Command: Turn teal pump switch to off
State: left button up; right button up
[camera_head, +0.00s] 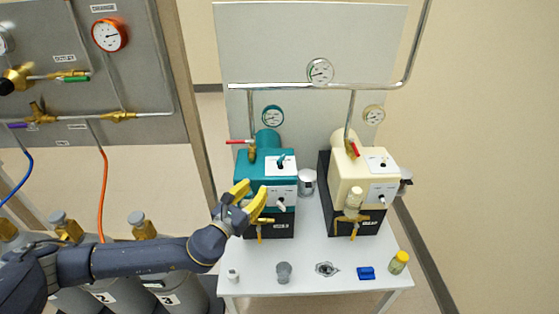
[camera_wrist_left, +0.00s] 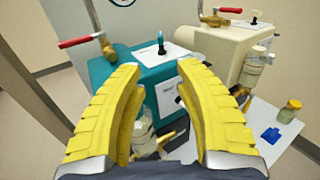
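The teal pump (camera_head: 252,166) stands on the left of the white table. On its top, a white plate carries a small upright switch (camera_head: 282,160) with a teal handle; the switch also shows in the left wrist view (camera_wrist_left: 161,43). I cannot read its position labels. A black-and-white knob (camera_head: 281,202) sits on the front plate. My left gripper (camera_head: 253,195) is open and empty in front of the teal pump's left side. In the left wrist view, its yellow fingers (camera_wrist_left: 167,85) frame the pump's front, and the switch lies beyond them. My right gripper is not in view.
A cream pump (camera_head: 362,170) stands to the right with a similar switch. A red-handled valve (camera_head: 240,142) sticks out behind the teal pump. A grey cup (camera_head: 283,272), blue item (camera_head: 367,273) and yellow-green vial (camera_head: 399,262) sit along the table's front.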

aim_at(281, 158)
pick_arm(q)
jog(key=x, duration=1.6)
jog(key=shift+w+d, duration=0.25)
jog(key=shift+w, duration=0.1)
jog(key=shift+o, duration=0.2)
grip_shut()
